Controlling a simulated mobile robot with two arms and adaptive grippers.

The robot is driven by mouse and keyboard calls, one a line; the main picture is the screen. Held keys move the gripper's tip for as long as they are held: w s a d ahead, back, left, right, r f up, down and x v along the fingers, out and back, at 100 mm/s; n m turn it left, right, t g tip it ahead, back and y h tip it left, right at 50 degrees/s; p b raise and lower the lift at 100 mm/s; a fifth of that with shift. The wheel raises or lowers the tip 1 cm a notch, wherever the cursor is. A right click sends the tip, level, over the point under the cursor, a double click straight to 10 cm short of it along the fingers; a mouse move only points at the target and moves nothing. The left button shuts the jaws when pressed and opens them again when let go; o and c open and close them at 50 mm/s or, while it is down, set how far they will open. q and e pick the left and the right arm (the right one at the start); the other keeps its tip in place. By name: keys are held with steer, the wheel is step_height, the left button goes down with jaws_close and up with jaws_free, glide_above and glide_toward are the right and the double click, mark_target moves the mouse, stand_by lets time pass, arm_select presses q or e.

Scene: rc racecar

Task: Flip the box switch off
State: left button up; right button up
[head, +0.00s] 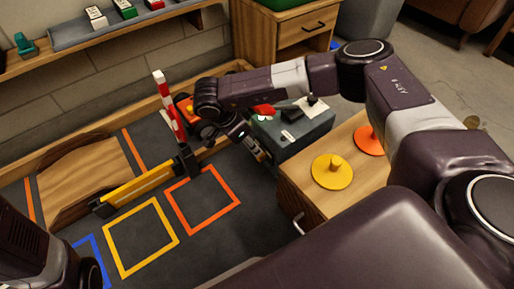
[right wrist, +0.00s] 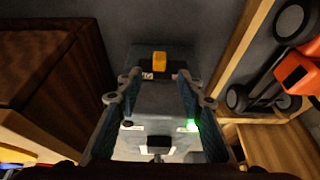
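The grey control box (head: 306,137) stands at centre in the head view, against the wooden cabinet. On its top are a red part (head: 264,109), black parts (head: 292,115) and a small black lever on a pale plate (head: 311,101). In the right wrist view the box (right wrist: 155,103) lies beyond and between my fingers, with a yellow block (right wrist: 159,62), a lit green lamp (right wrist: 193,125) and a dark lever (right wrist: 158,150). My right gripper (right wrist: 158,82) is open and empty; in the head view it (head: 260,150) is beside the box's left side. Contact is unclear. My left gripper is out of view.
The wooden cabinet (head: 300,185) carries a yellow disc (head: 332,171) and an orange disc (head: 369,140). A striped barrier post (head: 168,105), an orange car (head: 184,106) and a wooden ramp (head: 85,180) are on the left. Coloured floor squares (head: 140,238) lie in front.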

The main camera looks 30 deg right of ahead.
mark_target(261, 156)
steer(key=b+x, duration=0.5)
steer(key=x, duration=0.2)
steer(key=shift+f, duration=0.4)
steer(key=shift+c, duration=0.7)
steer(key=shift+s, duration=0.1)
jaws_close()
